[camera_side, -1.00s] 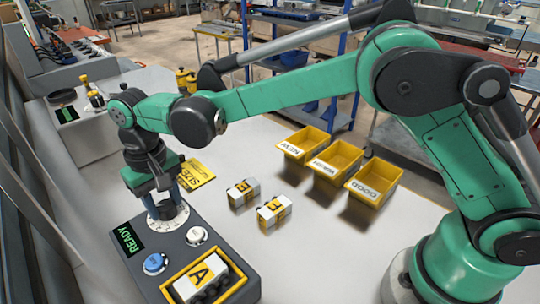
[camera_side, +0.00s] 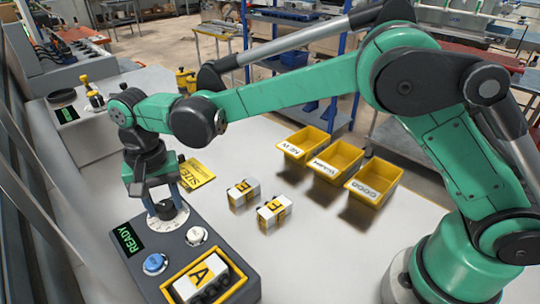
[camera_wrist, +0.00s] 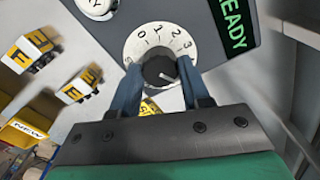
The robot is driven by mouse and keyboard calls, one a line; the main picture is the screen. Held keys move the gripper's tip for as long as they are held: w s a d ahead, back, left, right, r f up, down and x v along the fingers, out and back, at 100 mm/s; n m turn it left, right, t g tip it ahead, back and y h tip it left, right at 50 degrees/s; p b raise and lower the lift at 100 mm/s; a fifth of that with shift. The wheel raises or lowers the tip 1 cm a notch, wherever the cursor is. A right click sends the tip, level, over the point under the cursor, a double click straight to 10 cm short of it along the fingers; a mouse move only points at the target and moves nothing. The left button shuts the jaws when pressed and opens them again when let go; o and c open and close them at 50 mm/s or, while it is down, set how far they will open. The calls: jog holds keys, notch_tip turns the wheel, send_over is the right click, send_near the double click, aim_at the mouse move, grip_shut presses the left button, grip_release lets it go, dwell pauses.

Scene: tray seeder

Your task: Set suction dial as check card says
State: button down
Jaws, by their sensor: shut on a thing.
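The suction dial (camera_wrist: 132,49) is a white disc with a dark round knob (camera_wrist: 158,70), on the grey control box (camera_side: 185,248). In the wrist view the numbers 0, 1, 2 and 3 show along its far edge; its near part is hidden by my gripper. A pale line on the knob points right and slightly down, past the 3, towards the right finger. My gripper (camera_wrist: 165,88) is shut on the knob, one blue finger on each side. The yellow check card (camera_side: 197,174) lies on the table behind the box; only "SIZE" is readable.
The box has a green READY display (camera_side: 127,240), a blue button (camera_side: 155,263), a white button (camera_side: 196,236) and a yellow-rimmed holder with block A (camera_side: 203,275). Two labelled blocks (camera_side: 243,193) (camera_side: 274,211) lie right of it. Yellow bins (camera_side: 338,160) stand farther back.

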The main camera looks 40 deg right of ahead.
aim_at(165, 205)
jog(key=shift+c, duration=2.1)
grip_release()
jog(key=shift+r, duration=2.85)
